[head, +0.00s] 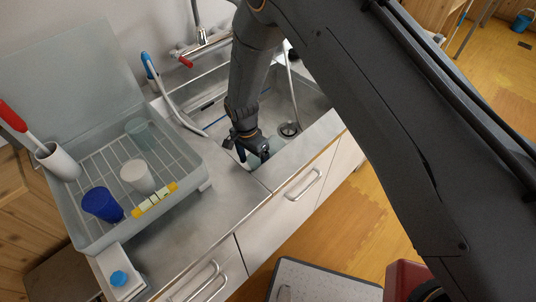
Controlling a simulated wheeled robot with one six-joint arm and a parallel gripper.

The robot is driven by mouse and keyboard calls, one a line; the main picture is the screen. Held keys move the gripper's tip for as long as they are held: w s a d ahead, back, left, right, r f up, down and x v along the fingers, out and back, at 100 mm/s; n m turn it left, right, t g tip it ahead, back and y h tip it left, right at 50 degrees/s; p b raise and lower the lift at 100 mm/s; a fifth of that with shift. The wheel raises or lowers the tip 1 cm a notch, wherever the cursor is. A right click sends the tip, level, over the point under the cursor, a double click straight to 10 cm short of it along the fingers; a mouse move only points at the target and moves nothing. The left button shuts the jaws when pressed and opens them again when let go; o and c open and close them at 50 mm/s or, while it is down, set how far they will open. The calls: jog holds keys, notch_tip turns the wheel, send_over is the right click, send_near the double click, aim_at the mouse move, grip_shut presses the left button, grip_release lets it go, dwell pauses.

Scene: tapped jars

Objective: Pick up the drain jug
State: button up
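My gripper (253,154) reaches down into the metal sink (218,119) near its front edge. A pale, slightly teal object (256,143) shows in part at the fingers. It may be the drain jug, but my gripper hides most of it and I cannot make out its shape or a handle. I cannot tell whether the fingers touch it or are closed on it. The round drain (290,129) lies to the right of my gripper.
A dish rack (108,160) on the left holds a blue cup (102,204), a white cup (138,176) and a translucent cup (138,131). A faucet (203,40) stands behind the sink. A blue-capped container (119,280) is at front left.

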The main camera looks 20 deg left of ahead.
jog(key=c, duration=1)
jog(key=shift+a, duration=0.1)
